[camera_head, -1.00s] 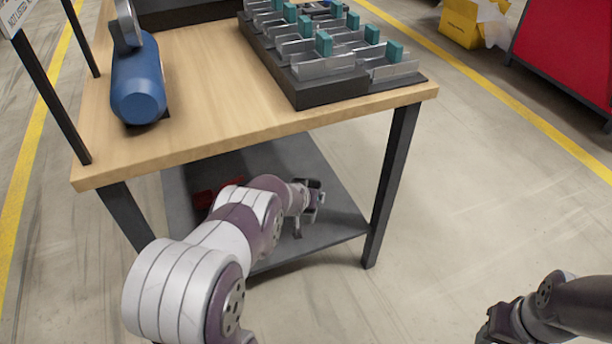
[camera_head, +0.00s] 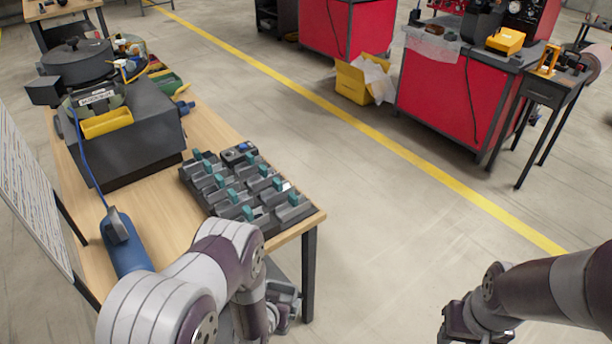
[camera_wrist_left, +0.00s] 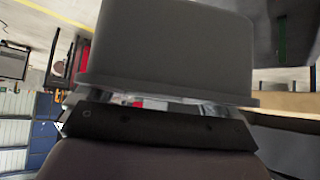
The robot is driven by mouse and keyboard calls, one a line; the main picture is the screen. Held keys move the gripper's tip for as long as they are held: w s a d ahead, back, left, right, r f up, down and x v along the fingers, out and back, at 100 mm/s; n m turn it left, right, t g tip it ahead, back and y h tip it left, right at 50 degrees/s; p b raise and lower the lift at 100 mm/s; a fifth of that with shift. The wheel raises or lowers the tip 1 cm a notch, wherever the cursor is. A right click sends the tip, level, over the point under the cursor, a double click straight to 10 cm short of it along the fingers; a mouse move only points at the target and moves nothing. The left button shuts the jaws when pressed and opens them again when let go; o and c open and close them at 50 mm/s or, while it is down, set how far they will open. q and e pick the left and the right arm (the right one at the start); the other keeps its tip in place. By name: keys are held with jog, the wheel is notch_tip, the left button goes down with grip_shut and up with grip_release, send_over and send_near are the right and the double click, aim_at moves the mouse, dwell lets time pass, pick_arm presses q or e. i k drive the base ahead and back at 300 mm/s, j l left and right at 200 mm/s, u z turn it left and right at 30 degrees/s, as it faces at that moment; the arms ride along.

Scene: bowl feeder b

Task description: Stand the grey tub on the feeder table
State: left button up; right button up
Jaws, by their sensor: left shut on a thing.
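The grey tub (camera_wrist_left: 165,48) fills the middle of the left wrist view, its rim against my left gripper (camera_wrist_left: 165,103), which is shut on it. In the head view my left gripper (camera_head: 284,308) is low, just in front of the feeder table's near edge and below its top, partly hidden by my arm. A small grey part of the tub (camera_head: 285,291) shows there. The feeder table (camera_head: 165,210) has a light wooden top. My right gripper (camera_head: 463,324) is at the lower right, away from the table; its fingers are too unclear to read.
A dark tray with several compartments and teal blocks (camera_head: 248,192) takes the near right of the tabletop. A blue tool (camera_head: 126,252) lies at the near left. The feeder machine (camera_head: 125,135) with a yellow bin (camera_head: 107,123) stands behind. Bare wood shows between them.

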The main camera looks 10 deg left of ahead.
aim_at(200, 129)
jog(key=i+l+z, duration=0.35)
jog(key=i+z, duration=0.7)
jog(key=i, duration=0.2)
jog(key=i+u, duration=0.35)
jog(key=i, duration=0.15)
jog(key=i+u, duration=0.35)
jog(key=i, duration=0.15)
jog(key=i+l+u, duration=0.4)
jog(key=i+j+u, duration=0.2)
jog(key=u, duration=0.25)
jog(key=i+u, duration=0.7)
jog(key=u, duration=0.2)
jog(key=i+l+u, duration=0.15)
jog(key=i+u, duration=0.15)
jog(key=u, duration=0.15)
jog(key=i+l+u, duration=0.25)
jog(key=u, duration=0.25)
jog(key=i+l+u, duration=0.25)
jog(key=u, duration=0.2)
jog(key=l, duration=0.1)
